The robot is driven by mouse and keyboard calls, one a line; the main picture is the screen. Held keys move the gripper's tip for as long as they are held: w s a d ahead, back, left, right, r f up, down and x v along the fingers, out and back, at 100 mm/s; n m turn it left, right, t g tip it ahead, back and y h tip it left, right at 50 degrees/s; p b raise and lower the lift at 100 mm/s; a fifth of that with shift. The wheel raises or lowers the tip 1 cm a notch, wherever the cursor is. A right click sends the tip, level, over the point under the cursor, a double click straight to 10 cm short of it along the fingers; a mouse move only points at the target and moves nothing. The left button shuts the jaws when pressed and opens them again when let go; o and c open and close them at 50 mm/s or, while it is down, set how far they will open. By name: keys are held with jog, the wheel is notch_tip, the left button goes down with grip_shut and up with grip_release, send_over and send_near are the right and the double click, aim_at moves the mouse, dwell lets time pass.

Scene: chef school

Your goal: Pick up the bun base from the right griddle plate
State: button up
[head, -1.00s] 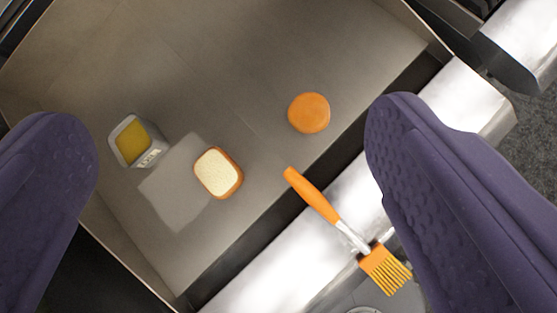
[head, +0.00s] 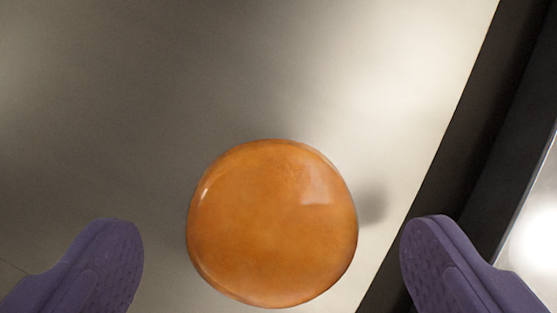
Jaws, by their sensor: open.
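A round, glossy orange-brown bun piece, which I take for the bun base (head: 272,215), lies flat on the grey griddle plate (head: 120,100). It fills the lower middle of the head view. My gripper (head: 272,238) is open, with one purple finger to the left of the bun and one to the right. Clear gaps show on both sides, and neither finger appears to touch it. The bun's underside is hidden.
A dark channel (head: 455,170) runs diagonally along the plate's right side, close to my right finger. A shiny metal ledge (head: 535,240) lies beyond it. The plate above and left of the bun is clear.

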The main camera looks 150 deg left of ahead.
jog(key=shift+x, duration=0.95)
jog(key=shift+r, duration=0.1)
jog(key=shift+c, duration=0.5)
jog(key=c, duration=1.1)
